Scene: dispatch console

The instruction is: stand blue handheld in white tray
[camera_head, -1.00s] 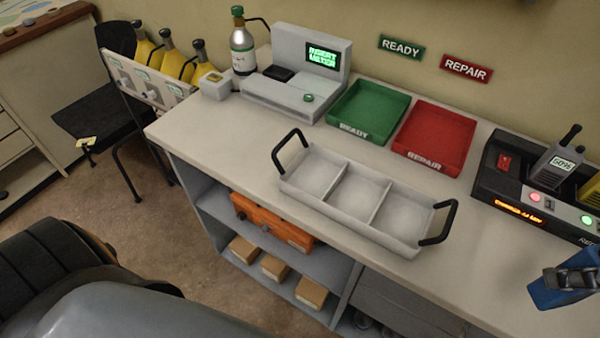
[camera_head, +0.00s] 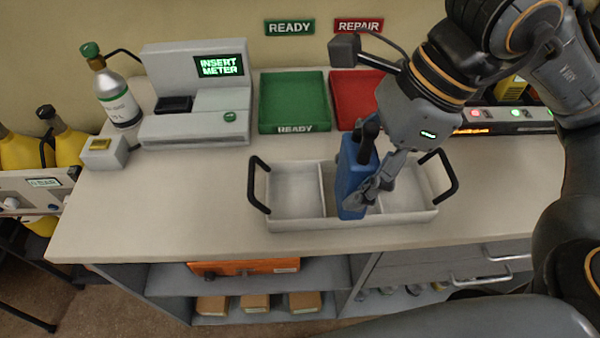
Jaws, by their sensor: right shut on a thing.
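The blue handheld (camera_head: 350,178) is upright, with its dark knob and antenna at the top. My right gripper (camera_head: 376,192) is shut on it from the right side. The white tray (camera_head: 300,224) lies on the counter, with three compartments and a black handle at each end. The handheld is over or in the tray's middle compartment; whether its base touches the floor cannot be told. The left compartment is empty. The right compartment is partly hidden by my gripper and looks empty. My left gripper is not in view.
A green READY bin (camera_head: 294,128) and a red REPAIR bin (camera_head: 343,100) stand behind the tray. A grey meter station (camera_head: 195,125) and a bottle (camera_head: 118,100) are at the left. A charger dock (camera_head: 500,127) is behind my right arm. The counter left of the tray is clear.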

